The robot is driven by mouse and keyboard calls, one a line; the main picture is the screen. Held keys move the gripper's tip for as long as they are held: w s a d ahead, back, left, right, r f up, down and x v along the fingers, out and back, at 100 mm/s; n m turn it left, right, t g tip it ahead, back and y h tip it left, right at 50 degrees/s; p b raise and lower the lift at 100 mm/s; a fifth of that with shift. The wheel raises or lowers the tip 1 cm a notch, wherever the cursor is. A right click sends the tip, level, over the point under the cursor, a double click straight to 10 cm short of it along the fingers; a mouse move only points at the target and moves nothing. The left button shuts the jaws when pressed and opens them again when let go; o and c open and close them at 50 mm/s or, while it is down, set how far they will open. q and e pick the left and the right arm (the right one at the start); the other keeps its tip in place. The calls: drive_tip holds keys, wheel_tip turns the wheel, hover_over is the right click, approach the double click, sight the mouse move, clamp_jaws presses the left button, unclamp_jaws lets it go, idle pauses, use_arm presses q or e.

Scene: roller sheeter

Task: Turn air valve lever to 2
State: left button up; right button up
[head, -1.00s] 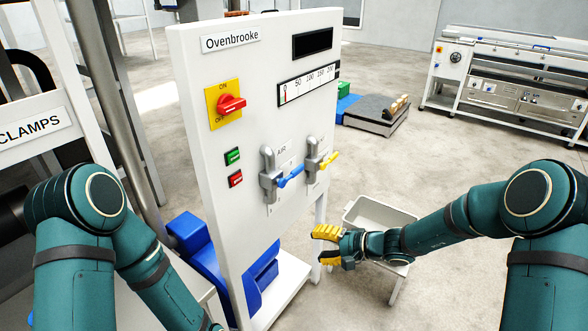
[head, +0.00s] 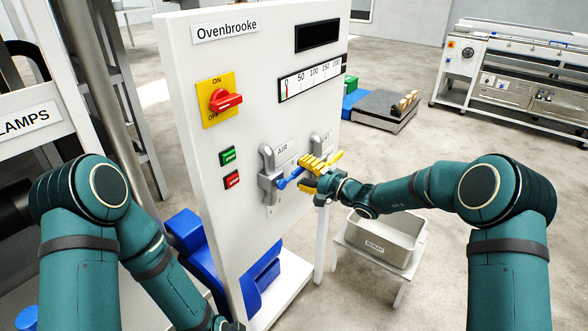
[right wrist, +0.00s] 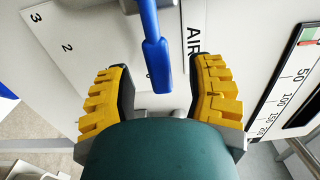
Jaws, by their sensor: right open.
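The blue air valve lever (head: 290,178) is on the grey valve body (head: 268,176) on the white Ovenbrooke panel, beside the AIR label. It points to the right and slightly up in the head view. My right gripper (head: 308,172) is at the lever's free end. In the right wrist view the blue lever (right wrist: 156,60) reaches in between the open yellow fingers of my right gripper (right wrist: 160,90); a gap shows on both sides. The scale marks 2 and 3 (right wrist: 66,47) show at the left there. My left arm (head: 140,230) shows, but its fingers cannot be made out.
A red switch (head: 225,100) and green and red buttons (head: 229,156) are to the left. A grey bin (head: 385,240) on a stand is below my right forearm.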

sight(301, 172)
drive_tip(key=shift+x, duration=1.85)
drive_tip(key=shift+c, duration=0.4)
clamp_jaws()
